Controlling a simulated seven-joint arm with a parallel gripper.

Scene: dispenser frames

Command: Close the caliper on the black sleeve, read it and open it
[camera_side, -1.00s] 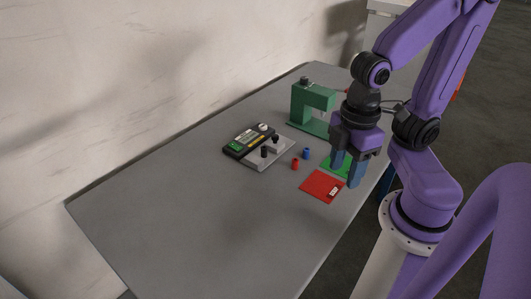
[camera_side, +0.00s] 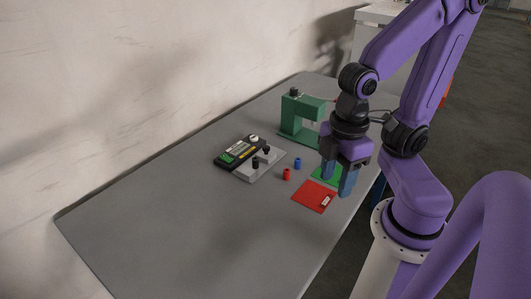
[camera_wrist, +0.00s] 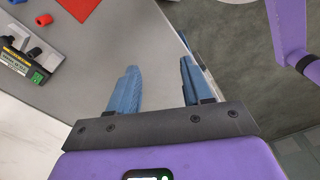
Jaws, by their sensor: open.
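The caliper (camera_side: 233,151) looks like a black body with a green patch, light labels and a pale knob, beside a grey plate (camera_side: 246,176). Two small black pieces stand at the plate, a nearer one (camera_side: 255,164) and a farther one (camera_side: 267,149). I cannot tell for certain which is the black sleeve. A black labelled body (camera_wrist: 22,58), seemingly the caliper, shows at the left of that view.
A red sleeve (camera_side: 287,174) and a blue sleeve (camera_side: 297,163) stand between caliper and gripper. A red mat (camera_side: 311,196) and a partly hidden green mat (camera_side: 318,174) lie near the table edge. A green C-shaped stand (camera_side: 297,115) is behind. The table's front left (camera_side: 170,235) is clear.

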